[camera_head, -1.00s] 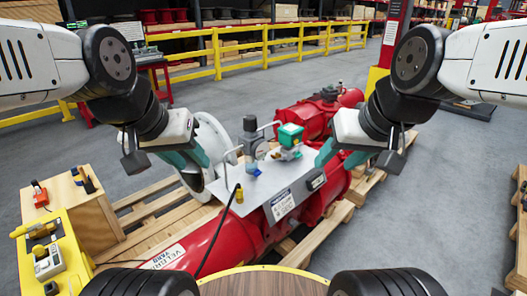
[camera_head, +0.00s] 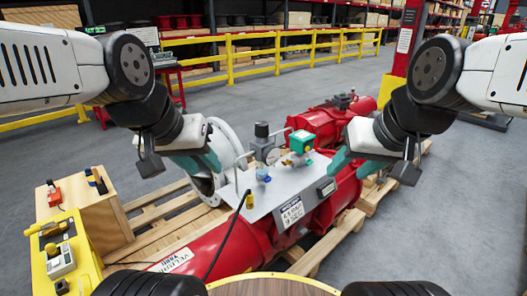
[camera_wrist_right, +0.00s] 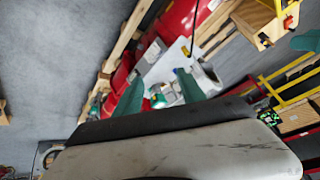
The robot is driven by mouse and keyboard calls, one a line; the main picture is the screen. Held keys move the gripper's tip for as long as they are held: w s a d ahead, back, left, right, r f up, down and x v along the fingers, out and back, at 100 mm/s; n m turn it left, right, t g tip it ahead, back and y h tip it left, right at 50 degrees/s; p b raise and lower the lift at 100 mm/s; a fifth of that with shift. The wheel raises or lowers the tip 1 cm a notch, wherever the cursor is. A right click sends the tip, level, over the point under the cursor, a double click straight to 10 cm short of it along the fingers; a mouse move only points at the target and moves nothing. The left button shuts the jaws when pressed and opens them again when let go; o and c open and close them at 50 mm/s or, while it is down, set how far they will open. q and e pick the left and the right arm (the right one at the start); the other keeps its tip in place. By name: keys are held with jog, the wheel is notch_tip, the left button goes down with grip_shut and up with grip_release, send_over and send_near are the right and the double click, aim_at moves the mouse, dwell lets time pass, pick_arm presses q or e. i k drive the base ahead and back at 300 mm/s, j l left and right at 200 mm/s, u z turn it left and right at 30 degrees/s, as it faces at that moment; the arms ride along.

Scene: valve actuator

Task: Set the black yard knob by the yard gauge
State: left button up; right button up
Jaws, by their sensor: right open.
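A red valve actuator (camera_head: 215,246) lies on a wooden pallet and carries a grey metal panel (camera_head: 262,205). A dark upright cap (camera_head: 262,130) stands at the panel's far left with a small round gauge (camera_head: 272,156) beside it; I cannot tell for sure that these are the yard knob and yard gauge. My left gripper (camera_head: 212,162), with teal fingers, is left of the panel, apart from the cap; its finger gap is unclear. My right gripper (camera_head: 343,162) is open and empty to the panel's right. Its teal fingers also show in the right wrist view (camera_wrist_right: 158,95).
A green-topped fitting (camera_head: 301,141) and a blue fitting (camera_head: 262,174) stand on the panel. A white flange wheel (camera_head: 212,160) is behind my left gripper. A wooden box (camera_head: 85,205) and a yellow case (camera_head: 60,255) stand at left. Floor to the right is clear.

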aim_at(262, 131)
jog(key=i+l+u, duration=0.15)
jog(key=u, duration=0.25)
jog(key=i+l+u, duration=0.25)
jog(key=u, duration=0.15)
jog(key=i+l+u, duration=0.15)
jog(key=u, duration=0.3)
jog(key=l, duration=0.1)
